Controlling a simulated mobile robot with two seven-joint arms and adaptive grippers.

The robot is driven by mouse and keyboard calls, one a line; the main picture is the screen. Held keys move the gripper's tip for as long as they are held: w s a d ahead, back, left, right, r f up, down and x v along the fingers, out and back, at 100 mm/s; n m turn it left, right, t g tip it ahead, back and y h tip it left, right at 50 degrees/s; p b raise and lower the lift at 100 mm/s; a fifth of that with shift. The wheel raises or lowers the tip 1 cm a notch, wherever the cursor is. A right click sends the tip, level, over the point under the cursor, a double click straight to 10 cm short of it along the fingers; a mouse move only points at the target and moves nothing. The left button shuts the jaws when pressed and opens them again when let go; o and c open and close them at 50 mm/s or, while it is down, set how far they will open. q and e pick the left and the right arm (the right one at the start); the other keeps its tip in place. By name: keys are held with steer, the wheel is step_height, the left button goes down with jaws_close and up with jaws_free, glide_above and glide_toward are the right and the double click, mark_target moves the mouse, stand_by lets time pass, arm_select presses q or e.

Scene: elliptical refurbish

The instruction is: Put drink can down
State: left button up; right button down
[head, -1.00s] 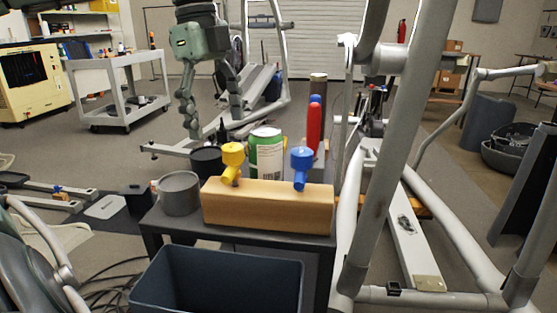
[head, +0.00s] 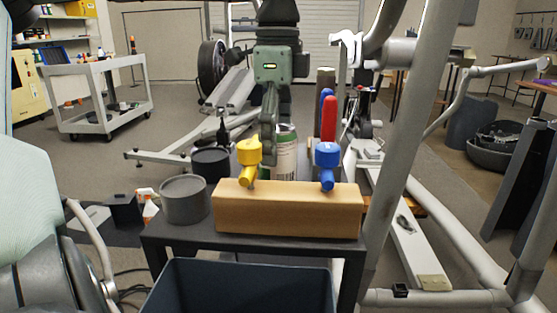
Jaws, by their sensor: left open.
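The drink can (head: 287,160), green and white, stands upright on the small dark table (head: 190,237), behind a wooden block (head: 290,210). The block and my gripper hide part of it. My left gripper (head: 268,140) is open and hangs pointing down at the can's left side, one finger overlapping the can's left edge in view. The other finger is not clearly seen, and I cannot tell whether the gripper touches the can. My right gripper is not in view.
A yellow knob (head: 248,152) and a blue knob (head: 327,155) show at the block. A grey cup (head: 184,200) and a black cup (head: 211,163) stand left; a red bottle (head: 329,119) stands behind right. A dark bin (head: 240,285) sits in front. Exercise-machine tubes (head: 405,130) rise at right.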

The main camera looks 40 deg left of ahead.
arm_select(q)
step_height(320, 180, down, 4)
steer(key=shift+r, duration=0.25)
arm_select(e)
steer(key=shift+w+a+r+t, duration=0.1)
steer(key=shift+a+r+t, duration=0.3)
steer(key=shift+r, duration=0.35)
arm_select(q)
steer(key=c, duration=1.7)
steer(key=shift+r, duration=0.1)
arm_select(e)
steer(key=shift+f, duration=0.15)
